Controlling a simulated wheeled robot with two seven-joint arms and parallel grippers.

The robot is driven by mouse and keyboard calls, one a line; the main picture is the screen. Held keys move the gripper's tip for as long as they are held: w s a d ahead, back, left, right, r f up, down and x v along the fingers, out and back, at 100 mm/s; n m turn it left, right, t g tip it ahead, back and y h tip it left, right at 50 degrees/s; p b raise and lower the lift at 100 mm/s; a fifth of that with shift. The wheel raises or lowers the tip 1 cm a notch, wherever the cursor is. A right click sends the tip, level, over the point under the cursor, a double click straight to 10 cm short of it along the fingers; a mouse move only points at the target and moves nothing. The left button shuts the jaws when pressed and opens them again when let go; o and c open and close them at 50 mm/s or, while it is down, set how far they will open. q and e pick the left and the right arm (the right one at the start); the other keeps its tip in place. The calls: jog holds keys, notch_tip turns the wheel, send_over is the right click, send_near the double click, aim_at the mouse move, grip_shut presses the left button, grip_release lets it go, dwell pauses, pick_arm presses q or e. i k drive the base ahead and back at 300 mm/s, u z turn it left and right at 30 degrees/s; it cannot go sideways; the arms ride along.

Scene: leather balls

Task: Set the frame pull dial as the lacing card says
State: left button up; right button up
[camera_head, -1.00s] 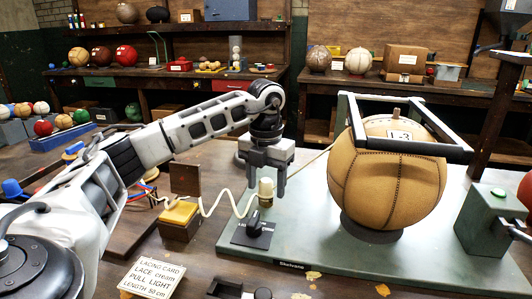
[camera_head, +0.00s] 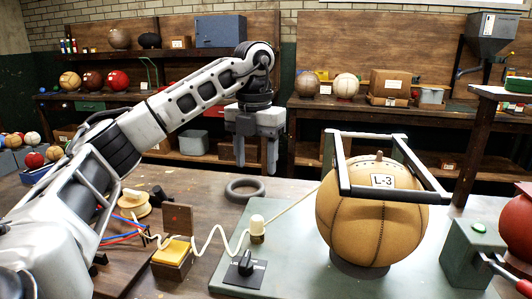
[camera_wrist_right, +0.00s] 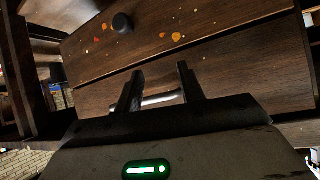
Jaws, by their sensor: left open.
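The frame pull dial is a black knob (camera_head: 246,263) on a dark plate at the front left of the green-grey base (camera_head: 222,262); its marks are too small to read. A tan leather ball (camera_head: 355,225) tagged L-3 sits on the base under a dark frame (camera_head: 395,194). A cream lace (camera_head: 205,236) runs past a cream spool (camera_head: 257,229) to the ball. My left gripper (camera_head: 256,168) is open and empty, above and beyond the dial, not touching it. My right gripper (camera_wrist_right: 161,82) has its fingers apart in the right wrist view. The lacing card is out of view.
A yellow-topped block (camera_head: 172,252) stands left of the dial. A grey ring (camera_head: 245,190) lies behind the base. A green box (camera_head: 474,254) with a red ball stands at right. The right wrist view shows brown wood boards and a dark knob (camera_wrist_right: 122,23).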

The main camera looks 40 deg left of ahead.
aim_at(245, 268)
jog(key=k, duration=1)
